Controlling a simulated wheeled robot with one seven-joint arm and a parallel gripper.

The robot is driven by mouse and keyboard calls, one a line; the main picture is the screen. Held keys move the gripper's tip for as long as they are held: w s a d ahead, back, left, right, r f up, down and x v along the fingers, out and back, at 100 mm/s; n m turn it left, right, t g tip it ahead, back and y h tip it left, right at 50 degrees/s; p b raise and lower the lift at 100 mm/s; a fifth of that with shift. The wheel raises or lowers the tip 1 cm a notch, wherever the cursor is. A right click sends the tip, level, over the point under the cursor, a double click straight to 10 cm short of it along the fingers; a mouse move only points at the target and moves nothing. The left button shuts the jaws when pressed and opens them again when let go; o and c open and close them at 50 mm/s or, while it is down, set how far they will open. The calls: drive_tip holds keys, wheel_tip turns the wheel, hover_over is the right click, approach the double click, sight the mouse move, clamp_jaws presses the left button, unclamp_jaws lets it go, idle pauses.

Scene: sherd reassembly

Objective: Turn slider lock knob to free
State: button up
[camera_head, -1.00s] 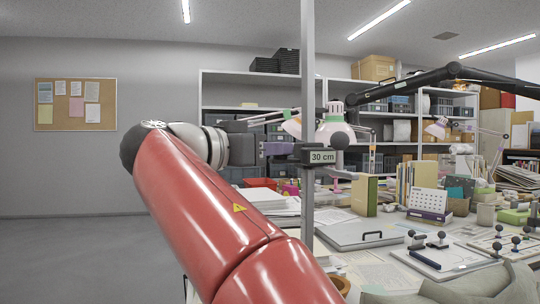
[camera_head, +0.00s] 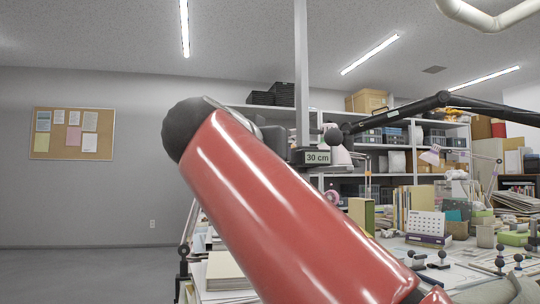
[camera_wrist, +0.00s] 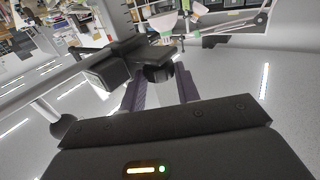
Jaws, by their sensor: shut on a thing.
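A black slider block (camera_head: 306,157) with a "30 cm" label sits on a vertical metal post (camera_head: 302,75). It also shows in the wrist view (camera_wrist: 113,67). In the wrist view a short dark lock knob (camera_wrist: 158,71) stands at the block's end. My gripper (camera_wrist: 161,78) is shut on this knob, one dark finger on each side. In the head view the fingers and gripped knob are hidden behind my red arm and the block. A separate dark ball (camera_head: 333,137) shows right of the block. The knob's turn angle cannot be read.
A black lamp arm (camera_head: 420,107) reaches in from the right. The table behind carries upright books (camera_head: 408,203), a calendar (camera_head: 425,225) and several small ball-topped stands. Shelves (camera_head: 375,147) stand at the back. The floor at left is clear.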

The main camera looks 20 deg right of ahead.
drive_tip(key=o, duration=1)
